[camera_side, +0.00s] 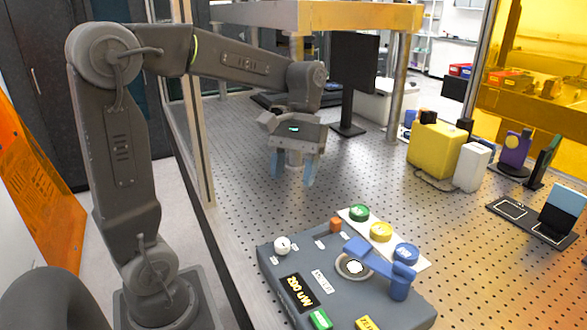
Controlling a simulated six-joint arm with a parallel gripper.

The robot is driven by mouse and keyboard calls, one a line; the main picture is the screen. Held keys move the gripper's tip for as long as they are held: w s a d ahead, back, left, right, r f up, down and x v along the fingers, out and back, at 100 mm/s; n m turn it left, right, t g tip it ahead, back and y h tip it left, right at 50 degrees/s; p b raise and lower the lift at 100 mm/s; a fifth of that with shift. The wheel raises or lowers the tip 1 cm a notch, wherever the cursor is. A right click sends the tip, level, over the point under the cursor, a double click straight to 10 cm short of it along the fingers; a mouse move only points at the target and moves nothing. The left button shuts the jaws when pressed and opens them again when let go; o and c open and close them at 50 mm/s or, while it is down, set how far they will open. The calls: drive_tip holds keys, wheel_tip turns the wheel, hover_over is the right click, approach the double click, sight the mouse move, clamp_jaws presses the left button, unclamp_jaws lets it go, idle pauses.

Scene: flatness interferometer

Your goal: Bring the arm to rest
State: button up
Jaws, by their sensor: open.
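My gripper (292,182) hangs over the perforated optical table, pointing down, with its two blue fingers apart and nothing between them. It is in the air behind the grey instrument box (283,259), apart from it. The box has a lit display reading "200 uW" (298,292), a white knob (282,245), a ring-shaped port (354,267) with a white centre, and a blue arm-like part (372,257) reaching over or beside that port. My arm is raised and bent, reaching from the left.
A white strip holds green (359,212), yellow (381,231) and blue (406,253) round pieces. An orange block (335,224) stands near it. A monitor (353,65), a yellow box (437,150) and a white box (471,167) stand farther back. The perforated table (240,180) is clear around my gripper.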

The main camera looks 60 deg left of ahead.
drive_tip(key=shift+r, duration=0.15)
drive_tip(key=s+d+f+m+t+y, duration=0.2)
drive_tip(key=s+d+m+t, duration=0.4)
drive_tip(key=s+m+t, duration=0.2)
drive_tip(key=shift+d+t+y, duration=0.2)
drive_tip(key=shift+t+y, duration=0.2)
drive_tip(key=shift+t, duration=0.1)
idle(2.0)
